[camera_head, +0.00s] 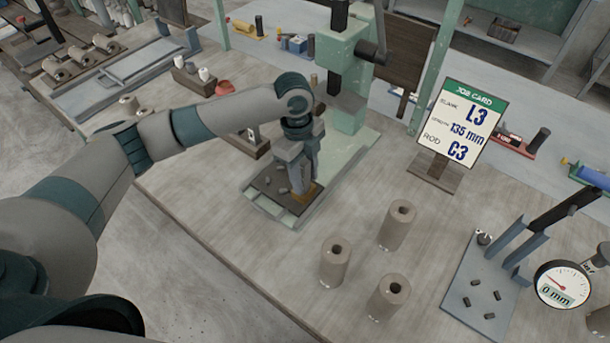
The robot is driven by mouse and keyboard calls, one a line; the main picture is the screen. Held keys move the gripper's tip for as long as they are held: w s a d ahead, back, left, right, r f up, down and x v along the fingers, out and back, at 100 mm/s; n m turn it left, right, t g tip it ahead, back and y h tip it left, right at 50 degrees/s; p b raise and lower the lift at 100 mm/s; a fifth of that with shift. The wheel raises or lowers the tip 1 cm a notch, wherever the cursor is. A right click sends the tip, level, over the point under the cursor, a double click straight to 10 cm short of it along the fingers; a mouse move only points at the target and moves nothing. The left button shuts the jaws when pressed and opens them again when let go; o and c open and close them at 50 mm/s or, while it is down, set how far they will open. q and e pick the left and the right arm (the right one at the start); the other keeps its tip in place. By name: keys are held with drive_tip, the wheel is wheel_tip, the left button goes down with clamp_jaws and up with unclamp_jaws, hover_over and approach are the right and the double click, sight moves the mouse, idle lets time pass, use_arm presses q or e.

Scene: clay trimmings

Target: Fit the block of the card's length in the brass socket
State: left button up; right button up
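The job card (462,122) on a stand reads blank L3, length 135 mm, rod C3. Three tan clay blocks with a hole in the top stand upright on the table: one at the back (397,226), one at the left (335,263), one in front (387,298). A brass-coloured part (309,193), likely the socket, shows partly on the green press base. My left gripper (296,180) points down over that base, right beside the brass. Its fingertips and anything between them are hard to make out. My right gripper is out of view.
The green press column (345,75) rises just behind my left gripper. A measuring stand with a dial (562,285) reading 0 mm is at right, its blue-grey plate (463,312) bearing dark trimmings. Another tan block (600,321) is cut off at the right edge. Table around the blocks is clear.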

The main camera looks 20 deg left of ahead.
use_arm(q)
drive_tip(key=shift+r, duration=0.1)
drive_tip(key=shift+r+b, duration=0.3)
drive_tip(key=shift+r, duration=0.2)
drive_tip(key=r+b, duration=0.1)
drive_tip(key=r, duration=0.2)
drive_tip(key=r+b, duration=0.1)
drive_tip(key=r, duration=0.2)
drive_tip(key=a+r+b, duration=0.1)
drive_tip(key=r, duration=0.3)
drive_tip(key=shift+w+a, duration=0.1)
drive_tip(key=shift+w, duration=0.15)
drive_tip(key=shift+r, duration=0.5)
drive_tip(key=shift+r, duration=0.1)
